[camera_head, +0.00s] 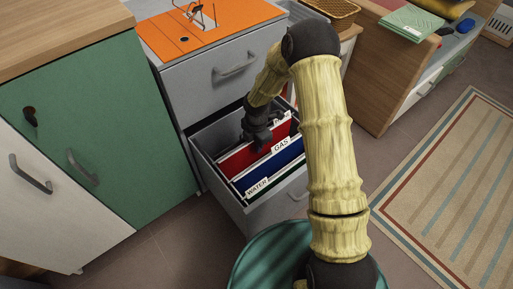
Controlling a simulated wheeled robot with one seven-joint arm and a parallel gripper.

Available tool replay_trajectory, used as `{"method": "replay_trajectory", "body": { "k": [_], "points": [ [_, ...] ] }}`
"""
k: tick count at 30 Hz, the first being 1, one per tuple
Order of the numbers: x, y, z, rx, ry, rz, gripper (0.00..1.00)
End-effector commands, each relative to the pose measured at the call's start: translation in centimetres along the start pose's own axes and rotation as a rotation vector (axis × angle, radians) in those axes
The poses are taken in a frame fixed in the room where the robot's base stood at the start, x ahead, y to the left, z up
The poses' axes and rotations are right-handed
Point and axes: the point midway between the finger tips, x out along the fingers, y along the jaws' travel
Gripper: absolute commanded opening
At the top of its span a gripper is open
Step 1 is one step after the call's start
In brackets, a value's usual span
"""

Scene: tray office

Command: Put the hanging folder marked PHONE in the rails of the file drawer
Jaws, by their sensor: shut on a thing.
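The file drawer (211,180) stands pulled open below the orange-topped cabinet. My gripper (259,143) reaches down into it and is shut on the top edge of a red folder (240,159). The red folder is upright in the drawer, behind a blue folder (275,166). I cannot read PHONE on any tab; the red folder's tab is hidden or too small to read. A GAS tab (281,144) and a WATER tab (257,188) show in front of it. I cannot tell whether the red folder's hooks sit on the rails.
A closed grey drawer (228,75) is just above the open one. A green cabinet door (95,135) stands to the left. My arm hides part of the drawer's right side.

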Motion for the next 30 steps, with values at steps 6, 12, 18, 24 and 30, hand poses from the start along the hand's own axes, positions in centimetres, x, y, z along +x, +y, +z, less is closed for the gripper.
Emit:
{"method": "replay_trajectory", "body": {
  "k": [6,12,18,24,30],
  "points": [
    [0.5,0.1,0.0,0.000,-0.001,0.002,0.00],
    [0.7,0.1,0.0,0.000,-0.001,0.001,0.00],
    [0.8,0.0,0.0,0.000,-0.001,0.001,0.38],
    [0.8,0.0,0.0,0.000,-0.001,0.001,0.38],
    [-0.4,0.1,0.1,0.001,-0.001,0.002,0.38]
  ]
}}
